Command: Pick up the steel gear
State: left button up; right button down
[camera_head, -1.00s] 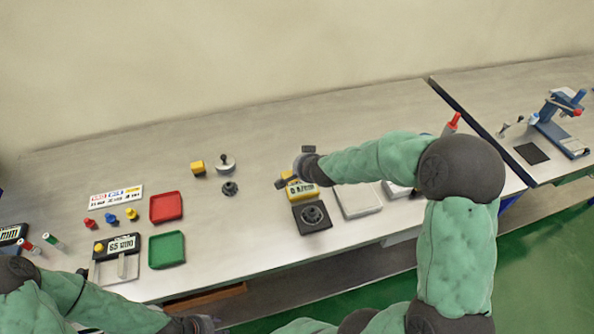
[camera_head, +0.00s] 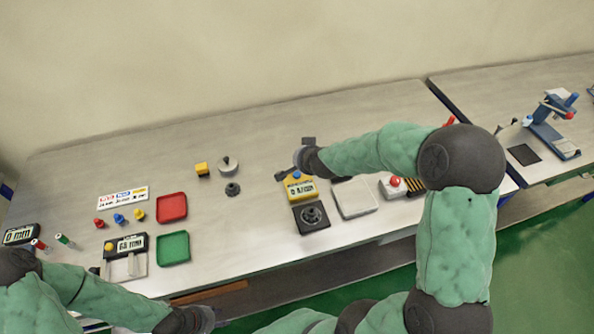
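A small dark toothed part (camera_head: 233,189) that looks like a gear lies flat on the table. Another dark round part (camera_head: 312,215) sits on the black plate of a yellow device (camera_head: 300,189). I cannot tell from colour which is the steel gear. My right gripper (camera_head: 295,158), on the arm that bends in from the right, is over the table behind the yellow device. Its fingers are wide apart and nothing shows between them.
A grey disc with a knob (camera_head: 228,165) and a yellow cube (camera_head: 202,169) stand close to the gear-like part. A red tray (camera_head: 172,207) and green tray (camera_head: 173,248) lie to the left, a pale tray (camera_head: 354,198) to the right. The back of the table is clear.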

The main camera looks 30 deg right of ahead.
aim_at(311, 213)
jog(key=k+j, duration=0.1)
jog(key=k, duration=0.4)
jog(key=k+j, duration=0.1)
jog(key=k, duration=0.4)
